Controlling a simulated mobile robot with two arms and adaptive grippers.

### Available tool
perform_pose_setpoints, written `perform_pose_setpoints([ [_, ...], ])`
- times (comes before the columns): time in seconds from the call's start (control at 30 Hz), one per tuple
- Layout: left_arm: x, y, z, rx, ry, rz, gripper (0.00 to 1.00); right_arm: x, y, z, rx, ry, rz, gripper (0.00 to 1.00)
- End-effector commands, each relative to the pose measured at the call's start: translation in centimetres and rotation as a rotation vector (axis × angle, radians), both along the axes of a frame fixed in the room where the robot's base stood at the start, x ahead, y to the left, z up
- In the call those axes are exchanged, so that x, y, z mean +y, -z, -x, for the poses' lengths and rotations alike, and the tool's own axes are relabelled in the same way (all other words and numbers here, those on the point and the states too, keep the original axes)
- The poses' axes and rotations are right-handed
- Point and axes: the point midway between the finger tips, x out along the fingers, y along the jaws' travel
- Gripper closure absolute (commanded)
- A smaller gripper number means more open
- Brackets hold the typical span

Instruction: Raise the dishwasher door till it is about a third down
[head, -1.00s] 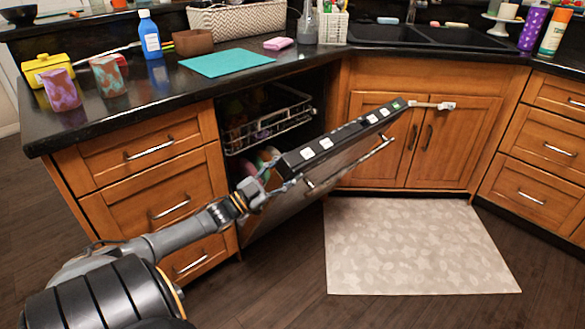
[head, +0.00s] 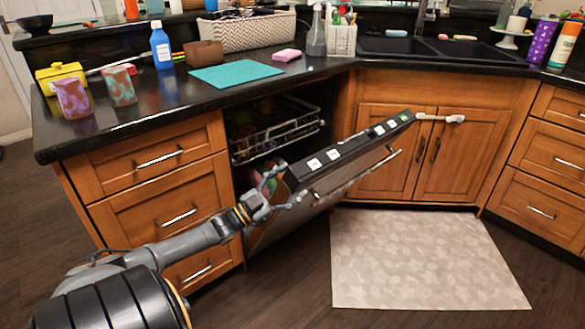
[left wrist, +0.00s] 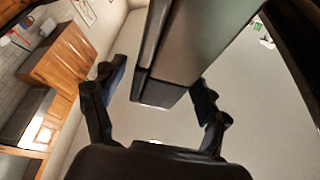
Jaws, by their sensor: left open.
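The dishwasher door (head: 345,150) is partly open in the head view, tilted out from the counter front. White buttons and a green light show along its top edge, and a bar handle (head: 355,178) on its outer face. My left gripper (head: 281,188) is open at the near top corner of the door, one finger on each side. In the left wrist view the door's edge (left wrist: 165,88) reaches down between the spread fingers of the left gripper (left wrist: 158,92), with gaps showing beside it. I cannot tell whether a finger touches it. My right gripper is not in view.
A wire rack (head: 280,135) sits inside the dishwasher, behind the door. Drawers (head: 165,205) stand left of it, sink cabinets (head: 400,145) right. A pale rod-shaped thing (head: 440,118) shows beside the door's far corner. The floor by the mat (head: 430,260) is clear.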

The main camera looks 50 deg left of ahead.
Motion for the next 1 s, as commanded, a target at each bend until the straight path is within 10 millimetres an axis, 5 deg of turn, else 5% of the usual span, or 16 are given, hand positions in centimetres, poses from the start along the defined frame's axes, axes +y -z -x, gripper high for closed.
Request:
perform_pose_setpoints([
  [0.5,2.1,3.4,8.9,0.003,-0.003,0.000,0.25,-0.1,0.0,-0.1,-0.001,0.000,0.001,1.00],
  [1.0,2.4,3.7,10.2,-0.001,-0.001,-0.001,0.25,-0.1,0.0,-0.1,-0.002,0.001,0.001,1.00],
])
